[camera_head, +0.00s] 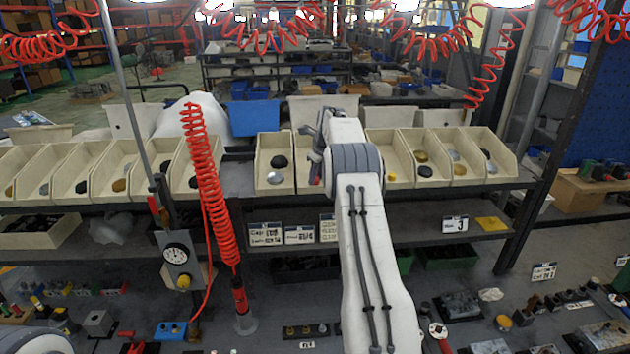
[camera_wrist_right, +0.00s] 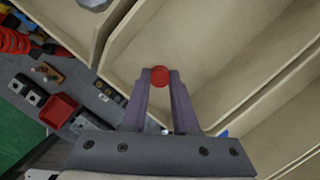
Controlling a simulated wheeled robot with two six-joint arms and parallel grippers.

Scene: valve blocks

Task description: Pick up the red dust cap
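The red dust cap (camera_wrist_right: 160,76) is a small round red piece between the fingertips of my right gripper (camera_wrist_right: 160,78) in the right wrist view. Both fingers appear to touch its sides. Cream bin floor shows behind it; I cannot tell whether the cap still touches it. In the head view my right gripper (camera_head: 318,165) reaches into a cream bin in the middle of the shelf row, and my arm hides much of that bin. My left gripper is out of view.
Cream bins (camera_head: 273,185) with dark, yellow and silver caps line the shelf on both sides. Low bin walls stand close to my right gripper. A coiled red hose (camera_head: 208,185) hangs to the left. A workbench with small parts lies below.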

